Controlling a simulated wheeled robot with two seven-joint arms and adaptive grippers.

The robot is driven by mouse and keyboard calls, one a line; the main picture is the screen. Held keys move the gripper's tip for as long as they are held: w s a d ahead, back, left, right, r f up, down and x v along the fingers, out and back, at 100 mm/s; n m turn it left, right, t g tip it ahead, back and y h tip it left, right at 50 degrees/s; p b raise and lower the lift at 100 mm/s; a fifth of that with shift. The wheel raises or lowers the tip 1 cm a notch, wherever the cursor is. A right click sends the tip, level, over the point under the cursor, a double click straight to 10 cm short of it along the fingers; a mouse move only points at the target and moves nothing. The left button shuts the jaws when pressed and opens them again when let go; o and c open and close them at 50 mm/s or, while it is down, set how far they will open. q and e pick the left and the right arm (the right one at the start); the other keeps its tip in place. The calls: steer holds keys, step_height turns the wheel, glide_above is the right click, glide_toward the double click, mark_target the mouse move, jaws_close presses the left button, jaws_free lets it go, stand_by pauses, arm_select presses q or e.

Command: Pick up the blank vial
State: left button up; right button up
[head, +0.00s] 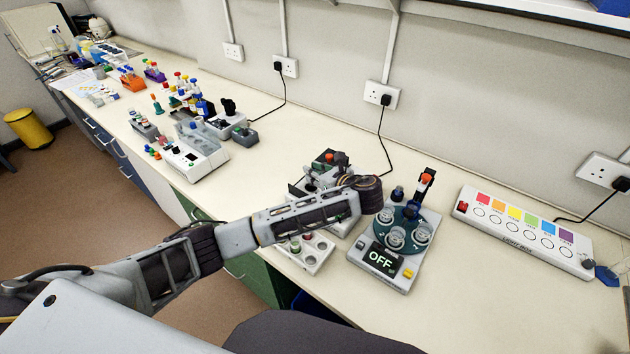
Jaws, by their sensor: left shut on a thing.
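My left arm reaches in from the left. Its gripper (322,178) is at the middle of the bench, behind the forearm and partly hidden by it. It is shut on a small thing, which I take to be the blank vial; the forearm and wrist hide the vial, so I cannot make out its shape. A grey vial rack (318,262) stands just in front of the forearm, with a green-topped vial and a red-topped vial in it and open holes. My right gripper is not in view.
A carousel device (382,268) reading OFF, with several glass jars, stands right of my wrist. A light box (522,233) with coloured squares lies farther right. Left along the bench are a grey instrument (195,157) and racks of coloured bottles. The front right bench is clear.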

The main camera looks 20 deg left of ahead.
arm_select(q)
steer(key=shift+r, duration=2.75)
steer(key=shift+s+f, duration=0.1)
